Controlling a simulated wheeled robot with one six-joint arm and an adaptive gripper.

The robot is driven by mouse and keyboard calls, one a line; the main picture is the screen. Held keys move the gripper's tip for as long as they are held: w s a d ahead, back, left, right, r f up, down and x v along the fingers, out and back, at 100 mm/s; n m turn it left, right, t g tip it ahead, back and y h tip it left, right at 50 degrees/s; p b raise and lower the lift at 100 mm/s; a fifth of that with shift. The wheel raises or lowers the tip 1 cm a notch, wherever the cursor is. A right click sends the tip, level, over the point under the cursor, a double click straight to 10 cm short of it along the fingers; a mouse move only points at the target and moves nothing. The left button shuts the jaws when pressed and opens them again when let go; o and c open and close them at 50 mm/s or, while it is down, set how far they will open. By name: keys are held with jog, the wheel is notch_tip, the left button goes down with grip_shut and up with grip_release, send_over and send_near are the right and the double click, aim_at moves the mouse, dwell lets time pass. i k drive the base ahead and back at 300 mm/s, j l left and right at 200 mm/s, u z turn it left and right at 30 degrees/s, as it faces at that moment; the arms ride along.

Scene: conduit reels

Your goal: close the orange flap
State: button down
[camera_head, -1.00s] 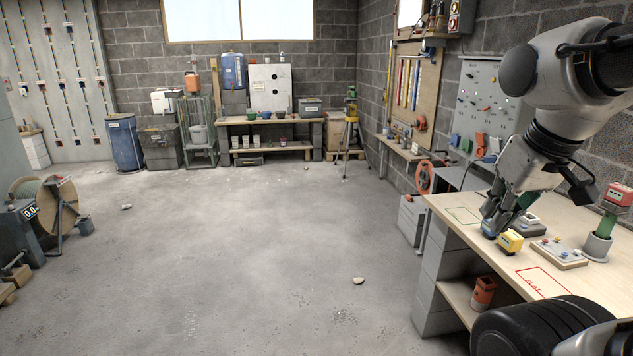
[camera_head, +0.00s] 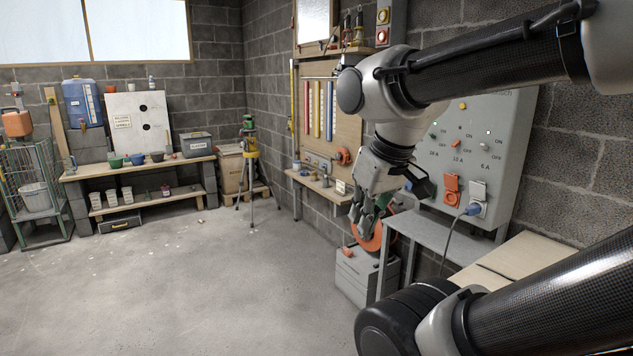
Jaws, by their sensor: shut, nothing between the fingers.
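The orange flap (camera_head: 452,181) is on the lower part of a grey wall panel (camera_head: 505,150). It appears raised, standing above a round orange socket (camera_head: 450,198). Beside it on the right is a grey socket (camera_head: 478,190) with a blue plug (camera_head: 473,209) in it. My gripper (camera_head: 364,240) points down, to the left of and lower than the flap. It is shut and empty, apart from the flap. An orange reel (camera_head: 375,236) shows behind the gripper and is partly hidden by it.
A grey table (camera_head: 432,235) stands below the panel, with a cable hanging over it from the plug. A grey box (camera_head: 362,275) is on the floor beneath the gripper.

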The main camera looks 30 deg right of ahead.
aim_at(451, 181)
jog(key=i+z, duration=0.25)
jog(key=i, duration=0.2)
jog(key=i+j+z, duration=0.2)
jog(key=i, duration=0.3)
jog(key=i+j+z, duration=0.25)
jog(key=i, duration=0.2)
jog(key=i+j+z, duration=0.2)
jog(key=z, duration=0.25)
jog(key=i+j+z, duration=0.55)
jog(key=j+z, duration=0.15)
jog(key=z, duration=0.2)
jog(key=i+j+z, duration=0.1)
jog(key=j+z, duration=0.6)
jog(key=j, duration=0.2)
jog(key=j+z, duration=0.3)
jog(key=j, duration=0.25)
jog(key=i, duration=0.05)
